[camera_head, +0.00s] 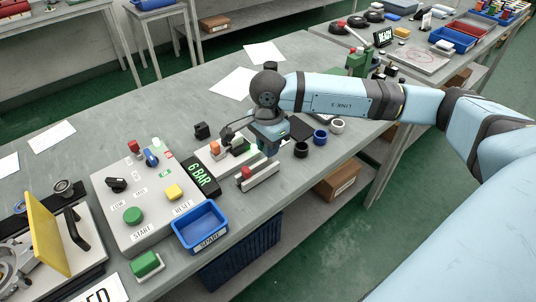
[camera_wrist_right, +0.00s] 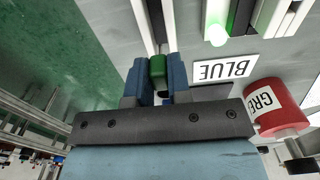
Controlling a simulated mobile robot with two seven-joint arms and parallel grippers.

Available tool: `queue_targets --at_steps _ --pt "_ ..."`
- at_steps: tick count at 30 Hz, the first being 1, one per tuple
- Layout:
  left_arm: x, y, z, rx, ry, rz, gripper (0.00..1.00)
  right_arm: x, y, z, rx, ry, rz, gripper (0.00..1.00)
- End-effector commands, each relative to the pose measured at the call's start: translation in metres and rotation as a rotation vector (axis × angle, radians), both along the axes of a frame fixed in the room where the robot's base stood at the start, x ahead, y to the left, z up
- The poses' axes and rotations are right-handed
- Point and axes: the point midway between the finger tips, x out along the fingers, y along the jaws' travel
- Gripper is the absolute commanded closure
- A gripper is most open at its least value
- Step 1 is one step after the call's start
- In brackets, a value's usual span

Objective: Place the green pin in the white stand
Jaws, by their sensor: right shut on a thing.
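My right gripper (camera_head: 267,148) reaches down over the table in the head view, its fingers close behind a long white stand (camera_head: 263,176). In the right wrist view the blue fingers (camera_wrist_right: 157,75) are shut on the green pin (camera_wrist_right: 157,64), whose green end shows between them. A pale bar (camera_wrist_right: 141,24) lies just beyond the fingertips there; I cannot tell whether the pin touches it. In the head view the pin is hidden by the gripper. My left gripper is not in view.
A control box (camera_head: 147,213) with buttons, a "6 BAR" display (camera_head: 201,175) and a blue tray (camera_head: 200,227) lie left of the gripper. Black (camera_head: 301,149), blue (camera_head: 320,137) and white (camera_head: 338,125) rings lie to the right. A "BLUE" label (camera_wrist_right: 226,71) lies close by.

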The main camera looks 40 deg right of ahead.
Motion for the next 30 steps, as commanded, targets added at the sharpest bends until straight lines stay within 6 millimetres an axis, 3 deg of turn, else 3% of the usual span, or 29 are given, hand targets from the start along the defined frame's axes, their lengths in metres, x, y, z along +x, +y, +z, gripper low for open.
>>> queue_targets --at_steps 6,18,19,22,30 --pt "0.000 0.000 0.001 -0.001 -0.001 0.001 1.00 0.000 0.000 -0.032 0.000 0.001 -0.001 1.00" --pt "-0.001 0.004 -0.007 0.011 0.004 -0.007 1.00 0.000 0.000 -0.040 0.000 0.000 0.000 1.00" --pt "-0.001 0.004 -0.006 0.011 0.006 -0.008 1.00 0.000 0.000 -0.038 0.000 0.000 0.000 0.77" --pt "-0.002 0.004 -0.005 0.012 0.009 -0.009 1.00 0.000 0.000 -0.038 0.000 0.000 0.000 0.56" --pt "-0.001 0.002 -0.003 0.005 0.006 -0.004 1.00 0.000 0.000 -0.037 0.000 0.000 0.000 0.56"
